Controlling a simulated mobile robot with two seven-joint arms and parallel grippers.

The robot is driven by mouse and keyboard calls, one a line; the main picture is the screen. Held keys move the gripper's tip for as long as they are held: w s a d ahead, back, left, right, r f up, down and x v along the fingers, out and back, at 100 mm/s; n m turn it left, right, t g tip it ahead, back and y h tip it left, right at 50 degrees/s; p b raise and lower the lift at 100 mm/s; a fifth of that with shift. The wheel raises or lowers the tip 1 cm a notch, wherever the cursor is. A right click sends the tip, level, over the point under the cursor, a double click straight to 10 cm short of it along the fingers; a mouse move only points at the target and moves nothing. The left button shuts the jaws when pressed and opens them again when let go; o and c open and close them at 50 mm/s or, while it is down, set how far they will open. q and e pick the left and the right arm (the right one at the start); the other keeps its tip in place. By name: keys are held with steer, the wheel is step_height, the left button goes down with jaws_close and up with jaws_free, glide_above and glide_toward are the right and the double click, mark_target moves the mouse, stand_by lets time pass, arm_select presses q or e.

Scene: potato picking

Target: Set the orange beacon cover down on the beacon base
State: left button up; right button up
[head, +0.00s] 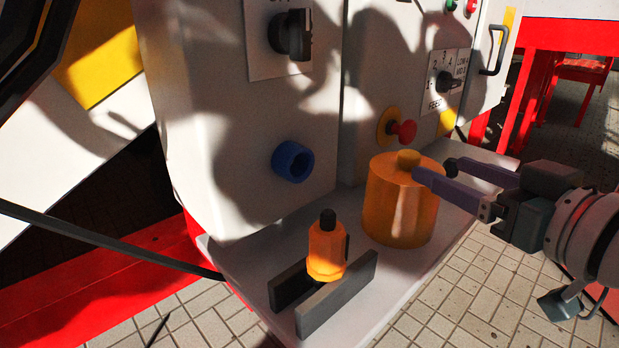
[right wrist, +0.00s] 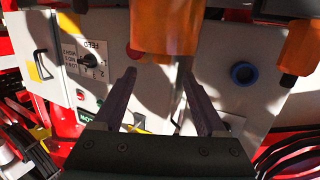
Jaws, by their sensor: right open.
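The orange beacon cover (head: 400,212) is a wide cylinder with a small round knob (head: 408,158) on top. It stands upright on the grey shelf, and it also shows at the top of the right wrist view (right wrist: 166,28). My right gripper (head: 434,169) is open and empty. Its fingertips are close to the right of the knob, near the cover's top edge, and not closed on it. I cannot make out a separate beacon base; whether one is under the cover is hidden. My left gripper is not in view.
A smaller orange object (head: 327,252) with a black top stands between two dark rails (head: 340,294) on the shelf (head: 393,276). Behind are the white cabinet (head: 225,130), a blue ring (head: 292,161), a red button (head: 403,131) and black knobs. The shelf's front edge is close.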

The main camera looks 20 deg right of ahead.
mark_target(416, 159)
steer(key=w, duration=0.3)
steer(key=shift+f+b, duration=0.2)
steer(key=shift+b, duration=0.2)
steer(key=w, duration=0.1)
steer(key=w+b, duration=0.1)
steer(key=w, duration=0.1)
steer(key=w+f+b, duration=0.1)
steer(key=w, duration=0.1)
steer(key=shift+a, duration=0.15)
steer(key=shift+c, duration=0.2)
steer(key=c, duration=1.1)
jaws_close()
steer(key=shift+r, duration=0.1)
